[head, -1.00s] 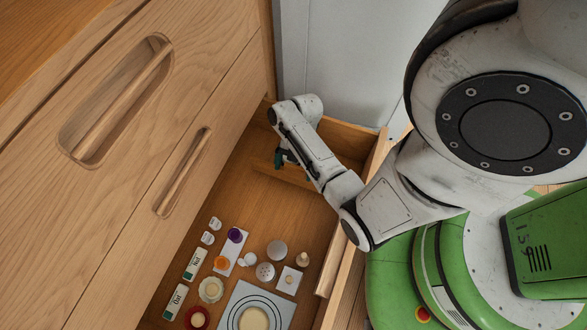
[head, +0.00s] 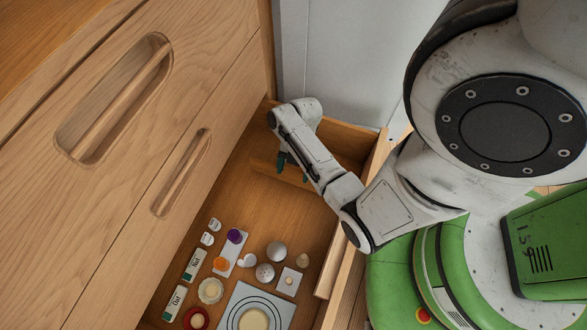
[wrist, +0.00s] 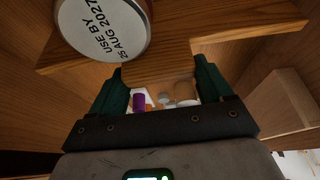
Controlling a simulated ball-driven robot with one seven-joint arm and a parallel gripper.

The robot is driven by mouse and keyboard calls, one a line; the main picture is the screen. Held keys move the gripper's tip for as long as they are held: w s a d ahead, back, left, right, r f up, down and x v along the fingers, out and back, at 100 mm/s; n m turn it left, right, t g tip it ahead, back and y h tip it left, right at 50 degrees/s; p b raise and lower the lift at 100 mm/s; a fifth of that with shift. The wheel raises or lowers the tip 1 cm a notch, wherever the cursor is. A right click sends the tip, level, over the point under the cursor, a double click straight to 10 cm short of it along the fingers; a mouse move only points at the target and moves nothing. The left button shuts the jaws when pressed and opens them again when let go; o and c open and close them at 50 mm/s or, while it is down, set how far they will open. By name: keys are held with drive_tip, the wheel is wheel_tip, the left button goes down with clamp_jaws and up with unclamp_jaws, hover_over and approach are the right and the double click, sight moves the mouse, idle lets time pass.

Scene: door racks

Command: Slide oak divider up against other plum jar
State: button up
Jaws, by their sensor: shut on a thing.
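The oak divider (head: 265,167) is a light wooden strip standing across the far end of the open drawer. My gripper (head: 293,170) is at its upper edge, partly hidden by my arm in the head view. In the wrist view a wooden part of the divider (wrist: 160,70) lies between the two green fingers of my gripper (wrist: 163,85), which is shut on it. A purple item (head: 235,236) stands among the small things in the drawer; it also shows in the wrist view (wrist: 139,102). I cannot tell which thing is the other plum jar.
A round white lid (wrist: 103,28) printed "USE BY 25 AUG 2027" is close by at upper left in the wrist view. Small jars, labelled boxes (head: 195,264) and a grey plate (head: 240,300) fill the drawer's near end. The drawer floor (head: 250,205) between is clear.

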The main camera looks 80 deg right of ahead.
drive_tip(key=c, duration=0.4)
drive_tip(key=shift+o, duration=0.2)
drive_tip(key=shift+r, duration=0.1)
drive_tip(key=shift+p, duration=0.5)
drive_tip(key=shift+d, duration=0.15)
drive_tip(key=o, duration=1.4)
drive_tip(key=p+v, duration=0.3)
drive_tip(key=v, duration=0.7)
drive_tip(key=shift+s+d+r+p, duration=0.1)
drive_tip(key=shift+d+r+p, duration=0.05)
drive_tip(key=shift+r+p, duration=0.15)
